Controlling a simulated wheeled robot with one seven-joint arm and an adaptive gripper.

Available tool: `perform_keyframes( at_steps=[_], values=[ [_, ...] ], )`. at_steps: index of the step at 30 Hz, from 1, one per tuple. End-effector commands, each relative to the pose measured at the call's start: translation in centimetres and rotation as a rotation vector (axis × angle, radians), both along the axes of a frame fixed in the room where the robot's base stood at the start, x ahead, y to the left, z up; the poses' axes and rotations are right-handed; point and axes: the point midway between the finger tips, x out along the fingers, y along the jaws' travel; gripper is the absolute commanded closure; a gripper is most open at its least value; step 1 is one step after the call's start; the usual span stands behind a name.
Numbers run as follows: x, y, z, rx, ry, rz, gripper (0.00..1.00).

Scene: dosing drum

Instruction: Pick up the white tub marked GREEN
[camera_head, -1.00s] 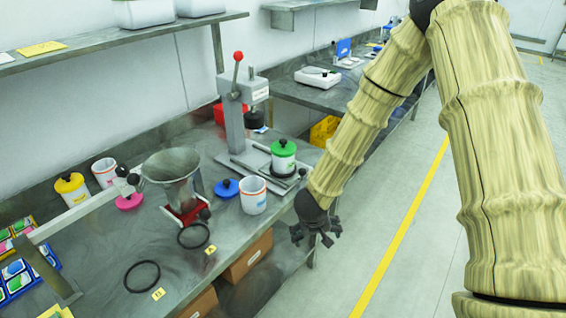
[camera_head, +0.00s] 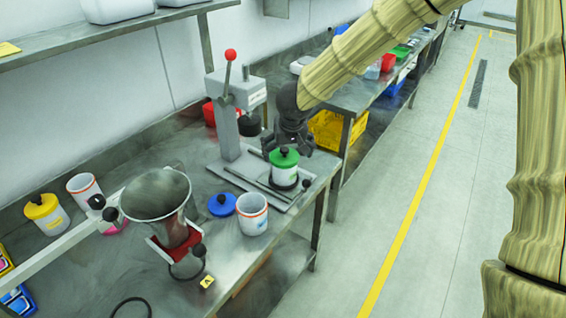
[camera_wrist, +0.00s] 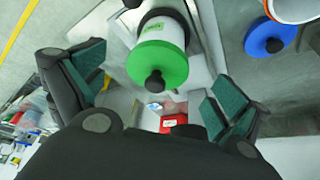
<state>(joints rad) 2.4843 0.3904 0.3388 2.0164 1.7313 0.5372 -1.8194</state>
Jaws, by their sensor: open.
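The white tub (camera_head: 285,174) with a green lid (camera_head: 284,158) and black knob stands upright on the grey base plate of the hand press, near the bench's front edge. In the wrist view its green lid (camera_wrist: 157,64) and labelled white side (camera_wrist: 160,32) show at the upper middle, between the open fingers. My gripper (camera_head: 292,142) is just above and behind the tub in the head view. In the wrist view my gripper (camera_wrist: 158,98) is open and empty, with green pads on both sides. I cannot tell whether it touches the knob.
The hand press (camera_head: 232,120) with a red-knobbed lever stands left of my gripper. An open white tub (camera_head: 252,216) and a blue lid (camera_head: 222,204) sit to the left, beside a metal funnel (camera_head: 157,196) on a red stand. A yellow-lidded tub (camera_head: 46,213) stands further left.

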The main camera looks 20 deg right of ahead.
Motion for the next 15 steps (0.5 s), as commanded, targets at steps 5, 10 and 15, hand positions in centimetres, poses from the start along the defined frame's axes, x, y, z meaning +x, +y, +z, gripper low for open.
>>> perform_keyframes(
  at_steps=[5,10,15],
  values=[
    [0.3,-0.5,-1.2,-0.002,0.002,-0.006,0.01],
    [1.0,-1.2,-3.3,-0.002,0.003,-0.014,0.01],
    [1.7,-1.4,-5.0,-0.001,0.001,-0.015,0.01]
  ],
)
